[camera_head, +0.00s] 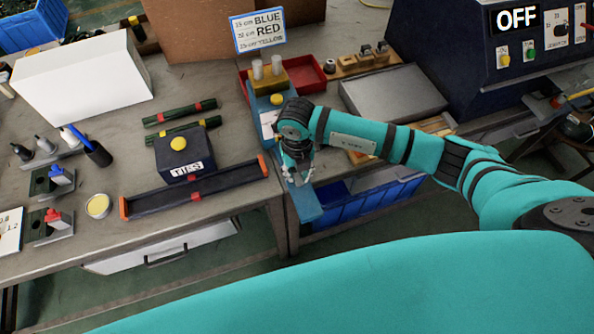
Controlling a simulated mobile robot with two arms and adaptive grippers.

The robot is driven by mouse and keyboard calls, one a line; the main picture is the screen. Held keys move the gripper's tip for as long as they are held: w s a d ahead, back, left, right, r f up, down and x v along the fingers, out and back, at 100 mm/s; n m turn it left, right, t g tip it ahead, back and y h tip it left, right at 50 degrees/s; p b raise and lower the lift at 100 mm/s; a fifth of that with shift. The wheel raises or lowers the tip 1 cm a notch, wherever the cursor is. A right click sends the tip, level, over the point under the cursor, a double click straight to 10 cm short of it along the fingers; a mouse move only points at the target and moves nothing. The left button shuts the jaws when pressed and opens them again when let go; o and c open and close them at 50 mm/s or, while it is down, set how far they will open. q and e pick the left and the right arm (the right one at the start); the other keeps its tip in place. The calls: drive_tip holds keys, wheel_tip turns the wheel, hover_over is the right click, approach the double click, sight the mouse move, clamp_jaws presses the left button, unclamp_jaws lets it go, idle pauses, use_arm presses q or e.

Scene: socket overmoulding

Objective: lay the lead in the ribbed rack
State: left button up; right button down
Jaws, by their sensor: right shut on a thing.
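My right gripper (298,178) points down in front of the blue bench device, above a flat blue plate (306,207). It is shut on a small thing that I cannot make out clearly. I cannot see the lead clearly anywhere. A pale wooden piece with slats (437,125), possibly the ribbed rack, lies partly hidden behind my right arm, to the right of the gripper. My left gripper is not in view.
A blue crate (372,207) stands below the gripper at the bench edge. A long dark tray with orange ends (150,203) and a dark box with a yellow button (183,158) are to the left. A grey metal box (392,92) sits behind my arm.

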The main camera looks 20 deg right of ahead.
sight(306, 200)
drive_tip(key=shift+s, duration=0.1)
drive_tip(key=shift+s+p, duration=0.6)
drive_tip(key=shift+s, duration=0.45)
drive_tip(key=shift+s+d+p, duration=0.1)
drive_tip(key=shift+s+p, duration=0.7)
drive_tip(key=shift+s, duration=1.3)
drive_tip(key=shift+r+p, duration=1.95)
drive_tip(key=shift+r, duration=0.65)
drive_tip(key=shift+f, duration=0.1)
